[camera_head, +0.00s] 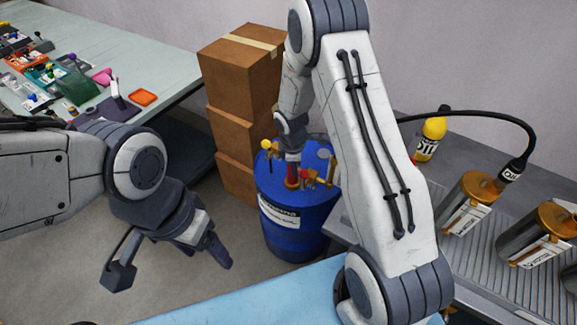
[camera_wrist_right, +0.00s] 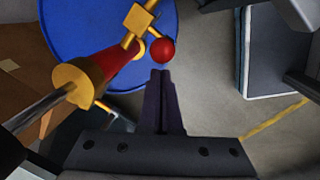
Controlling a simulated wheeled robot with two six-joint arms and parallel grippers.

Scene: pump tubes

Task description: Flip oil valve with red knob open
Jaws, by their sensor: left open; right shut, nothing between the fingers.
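The oil valve is a yellow brass fitting with a red knob (camera_wrist_right: 161,50) in the right wrist view. It is mounted at the top of the blue drum (camera_head: 298,222). In the right wrist view the drum's blue lid (camera_wrist_right: 65,30) lies beyond the valve. My right gripper (camera_wrist_right: 161,73) is shut and empty, its fingertips just below the red knob; I cannot tell whether they touch. In the head view my right gripper is largely hidden at the drum top. My left gripper (camera_head: 224,255) is open and empty over the floor, left of the drum.
Stacked cardboard boxes (camera_head: 236,105) stand behind the drum. A metal bench with brass-capped canisters (camera_head: 468,203) and a yellow bottle (camera_head: 431,139) is at the right. A table with parts (camera_head: 150,62) is at the back left. A red and yellow pump tube (camera_wrist_right: 88,80) stands close beside the valve.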

